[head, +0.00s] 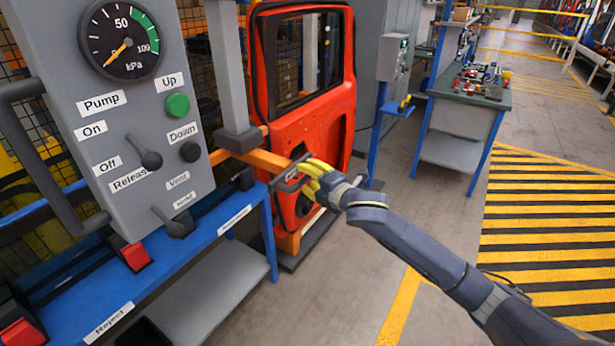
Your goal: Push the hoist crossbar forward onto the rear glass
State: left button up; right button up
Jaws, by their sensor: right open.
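A red car door (325,125) stands upright in the middle, with dark window glass (300,50) in its upper frame. A grey hoist column (228,65) comes down in front of it to a dark foot, beside an orange bar (262,161). I cannot tell which part is the hoist crossbar. My right gripper (308,180), with yellow fingers, is open at a dark handle (283,179) in front of the door's lower part. I cannot tell whether the fingers touch the handle. My left gripper is not in view.
A grey control panel (130,120) with a gauge (120,40), buttons and levers fills the left, above a blue bench (190,255). A workbench (465,105) with tools stands at the back right. Striped floor (545,230) lies clear at the right.

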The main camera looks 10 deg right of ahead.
jog(key=shift+w+a, duration=0.1)
jog(key=shift+w, duration=0.05)
grip_shut()
dwell(0.4)
